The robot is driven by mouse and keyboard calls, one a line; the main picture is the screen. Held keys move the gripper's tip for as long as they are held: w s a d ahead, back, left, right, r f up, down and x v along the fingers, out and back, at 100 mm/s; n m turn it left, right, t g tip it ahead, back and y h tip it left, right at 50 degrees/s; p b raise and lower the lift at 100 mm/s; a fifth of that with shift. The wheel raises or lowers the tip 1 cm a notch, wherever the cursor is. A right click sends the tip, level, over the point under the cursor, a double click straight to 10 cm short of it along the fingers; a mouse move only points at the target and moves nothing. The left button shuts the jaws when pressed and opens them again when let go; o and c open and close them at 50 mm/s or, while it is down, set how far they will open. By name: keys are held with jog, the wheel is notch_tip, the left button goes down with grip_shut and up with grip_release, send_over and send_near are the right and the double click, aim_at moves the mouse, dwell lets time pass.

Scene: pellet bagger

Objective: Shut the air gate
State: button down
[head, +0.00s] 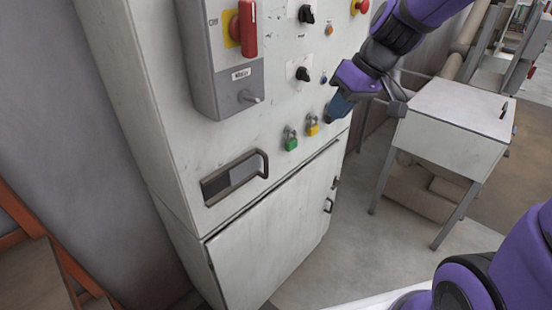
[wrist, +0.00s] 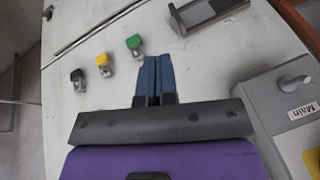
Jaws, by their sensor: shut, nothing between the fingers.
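What looks like the air gate (head: 218,184) is a framed slot with a black handle (head: 265,163) at its right end, low on the white cabinet's front. Part of the slot is dark and part shows a paler surface; I cannot tell how far it stands open. It also shows at the top right of the wrist view (wrist: 207,14). My gripper (head: 340,106) is in front of the cabinet, up and to the right of the slot and apart from it. Its blue fingers (wrist: 153,78) are together and empty.
A grey switch box (head: 222,88) with a red handle (head: 247,28) juts out above the slot. A white-topped table (head: 455,112) stands right.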

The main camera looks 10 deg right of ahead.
jog(key=w+a+f+n+y, duration=0.1)
jog(key=w+a+f+y, duration=0.15)
jog(key=w+f, duration=0.7)
send_near(251, 172)
notch_tip(251, 172, down, 4)
jog(key=w+d, duration=0.2)
jog(key=shift+s+a, duration=0.35)
jog(key=shift+s, duration=0.05)
